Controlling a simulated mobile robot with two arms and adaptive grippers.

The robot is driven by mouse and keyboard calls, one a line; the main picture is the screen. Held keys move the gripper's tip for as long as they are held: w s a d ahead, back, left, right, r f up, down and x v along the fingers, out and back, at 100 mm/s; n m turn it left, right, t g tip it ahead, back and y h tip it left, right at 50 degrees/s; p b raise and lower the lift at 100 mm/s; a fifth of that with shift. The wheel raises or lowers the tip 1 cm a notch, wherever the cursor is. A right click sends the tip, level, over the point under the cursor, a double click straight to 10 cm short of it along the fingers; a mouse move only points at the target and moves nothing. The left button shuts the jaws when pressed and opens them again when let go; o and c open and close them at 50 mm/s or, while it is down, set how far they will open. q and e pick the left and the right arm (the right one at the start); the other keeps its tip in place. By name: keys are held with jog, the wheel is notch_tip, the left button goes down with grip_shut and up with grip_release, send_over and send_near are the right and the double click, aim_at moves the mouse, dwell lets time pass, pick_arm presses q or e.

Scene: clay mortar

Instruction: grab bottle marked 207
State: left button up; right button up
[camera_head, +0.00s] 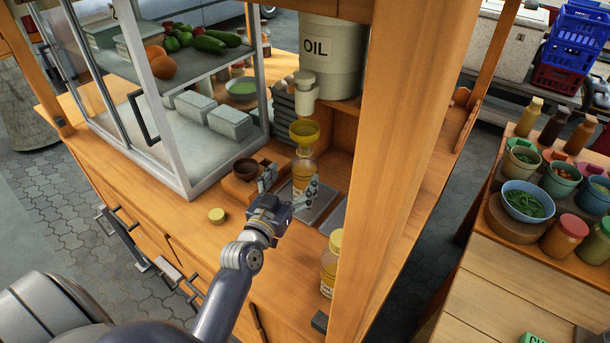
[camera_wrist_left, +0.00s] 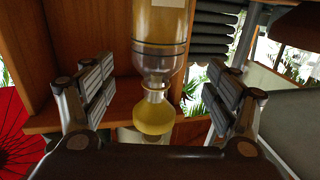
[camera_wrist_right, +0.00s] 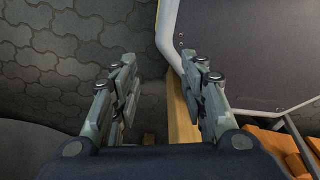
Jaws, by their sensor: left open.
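A clear bottle (camera_head: 303,172) with yellow contents and a pale label stands on the counter under the oil dispenser (camera_head: 302,87). A yellow funnel (camera_head: 304,132) sits at its mouth. My left gripper (camera_head: 289,187) is open, with a finger on either side of the bottle. In the left wrist view, the bottle (camera_wrist_left: 158,65) and funnel (camera_wrist_left: 153,120) appear upside down between the spread fingers, with gaps on both sides. A second bottle (camera_head: 328,270) with a yellow lid stands nearer, partly behind the post. The label numbers are unreadable. My right gripper (camera_wrist_right: 165,75) is open and empty.
A thick wooden post (camera_head: 400,150) rises right of the bottles. A glass display case (camera_head: 160,100) stands left. A brown bowl (camera_head: 246,168) and a loose yellow lid (camera_head: 217,215) lie left of the gripper. The front counter is mostly clear.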

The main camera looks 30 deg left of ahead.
aim_at(299, 172)
pick_arm(q)
jog(key=shift+w, duration=0.65)
jog(key=shift+w+f, duration=0.15)
jog(key=shift+w, duration=0.15)
jog(key=w+p, duration=0.1)
jog(key=w, duration=0.3)
jog(key=shift+w+a, duration=0.1)
jog(key=shift+w, duration=0.55)
jog(key=shift+s, duration=0.1)
jog(key=shift+c, duration=1.1)
jog(key=c, duration=1.4)
grip_shut()
pick_arm(e)
jog(key=shift+w+r, duration=0.1)
jog(key=shift+r, duration=0.6)
